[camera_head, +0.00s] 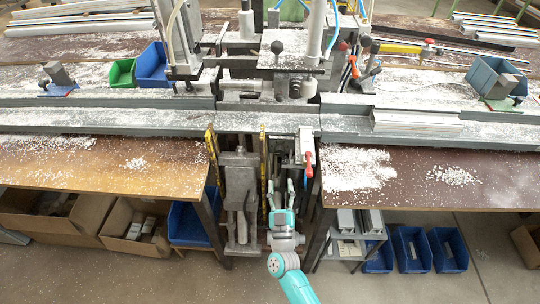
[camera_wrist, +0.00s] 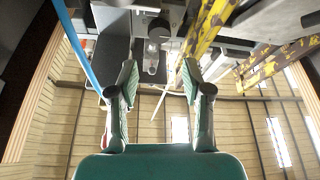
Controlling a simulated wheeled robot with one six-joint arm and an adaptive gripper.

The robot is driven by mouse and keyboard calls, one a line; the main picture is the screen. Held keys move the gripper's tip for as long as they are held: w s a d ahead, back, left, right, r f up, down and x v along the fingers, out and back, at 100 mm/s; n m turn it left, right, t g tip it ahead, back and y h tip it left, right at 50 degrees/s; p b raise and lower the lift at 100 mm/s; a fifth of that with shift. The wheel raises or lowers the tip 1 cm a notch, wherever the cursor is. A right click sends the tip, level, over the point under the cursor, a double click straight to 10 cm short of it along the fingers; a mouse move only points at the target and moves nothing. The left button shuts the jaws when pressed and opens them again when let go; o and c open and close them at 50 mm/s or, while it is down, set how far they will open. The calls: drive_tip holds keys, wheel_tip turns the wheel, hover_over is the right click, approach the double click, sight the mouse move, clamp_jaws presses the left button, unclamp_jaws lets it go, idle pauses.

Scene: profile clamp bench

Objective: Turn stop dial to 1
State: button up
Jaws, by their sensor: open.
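My gripper (camera_head: 282,193) is open and empty, pointing up at the front of the clamp machine (camera_head: 240,185), below the bench rail. In the wrist view my gripper (camera_wrist: 158,78) shows its two green-padded fingers apart with a clear gap. Beyond them is a grey metal part with a dark round knob (camera_wrist: 159,28) and a light disc below it. I cannot tell whether either is the stop dial, and no number or mark can be read. In the head view a dark ball knob (camera_head: 277,47) stands on top of the machine, well above my gripper.
Yellow bars (camera_head: 263,165) stand close left of my gripper, and a red-handled lever (camera_head: 308,160) is to its right. The brown bench tops (camera_head: 100,172) flank the gap, strewn with white chips. Blue bins (camera_head: 410,248) sit below right. The floor in front is open.

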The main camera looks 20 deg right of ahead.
sight(280, 153)
drive_tip(key=x, duration=1)
drive_tip(key=shift+w+d+r, duration=0.1)
drive_tip(key=shift+w, duration=0.1)
drive_tip(key=c, duration=0.9)
